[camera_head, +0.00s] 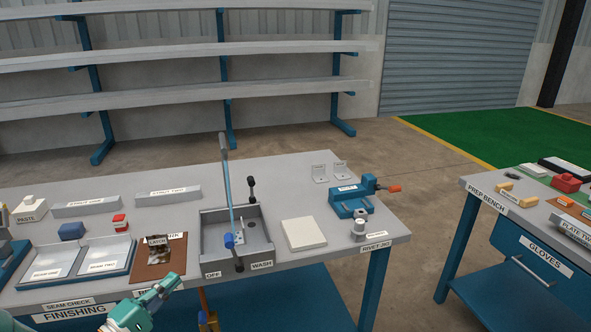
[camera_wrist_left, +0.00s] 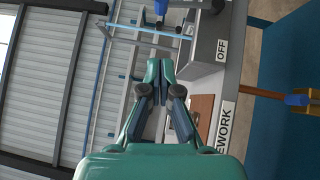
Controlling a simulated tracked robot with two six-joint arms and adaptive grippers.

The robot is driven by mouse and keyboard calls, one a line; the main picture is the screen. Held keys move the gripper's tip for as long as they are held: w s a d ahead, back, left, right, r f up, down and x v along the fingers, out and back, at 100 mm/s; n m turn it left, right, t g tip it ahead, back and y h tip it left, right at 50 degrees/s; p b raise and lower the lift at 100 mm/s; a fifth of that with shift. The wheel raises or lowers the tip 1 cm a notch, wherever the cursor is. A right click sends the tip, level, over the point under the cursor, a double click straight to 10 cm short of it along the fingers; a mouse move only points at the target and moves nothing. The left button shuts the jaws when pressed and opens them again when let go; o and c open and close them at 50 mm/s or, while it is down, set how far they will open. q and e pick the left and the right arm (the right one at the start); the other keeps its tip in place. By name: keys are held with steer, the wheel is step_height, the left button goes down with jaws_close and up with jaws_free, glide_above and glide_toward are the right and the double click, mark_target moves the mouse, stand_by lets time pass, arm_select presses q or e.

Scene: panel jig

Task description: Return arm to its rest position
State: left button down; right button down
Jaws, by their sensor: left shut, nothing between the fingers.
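My left gripper (camera_head: 170,284) is green and comes in from the bottom left of the head view. It is shut and empty, in front of the workbench's front edge below the brown rework mat (camera_head: 148,266). In the left wrist view its closed fingers (camera_wrist_left: 160,85) point up the picture, with the side of the grey wash basin (camera_wrist_left: 207,48) beyond them to the right. My right gripper is not in view.
The grey bench (camera_head: 270,186) holds a wash basin (camera_head: 212,261) with a tall lever, a white block (camera_head: 303,233), a blue rivet jig (camera_head: 349,202) and blue-edged seam trays (camera_head: 42,278). The prep bench (camera_head: 487,200) stands at right. Floor lies open between the benches.

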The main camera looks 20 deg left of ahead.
arm_select(q)
steer(key=w+d+m+g+h+p, duration=0.1)
steer(key=w+d+h+p, duration=0.25)
steer(key=d, duration=0.75)
steer(key=w+d+f+m+g+p, duration=0.15)
steer(key=d+f+g, duration=0.45)
steer(key=d+f, duration=0.75)
steer(key=s+d+f+m+g+y+p, duration=0.1)
steer(key=s+d+f+m+g+y, duration=0.1)
steer(key=s+d+f+m+g, duration=0.35)
steer(key=s+f+m+g, duration=0.2)
steer(key=s+f+m, duration=0.1)
steer(key=s, duration=0.4)
steer(key=s+f+m+g+y, duration=0.1)
steer(key=s+f+m+g, duration=0.2)
steer(key=s, duration=0.5)
steer(key=shift+a+f+m+g, duration=0.4)
steer(key=shift+f+m, duration=0.1)
steer(key=shift+f, duration=0.45)
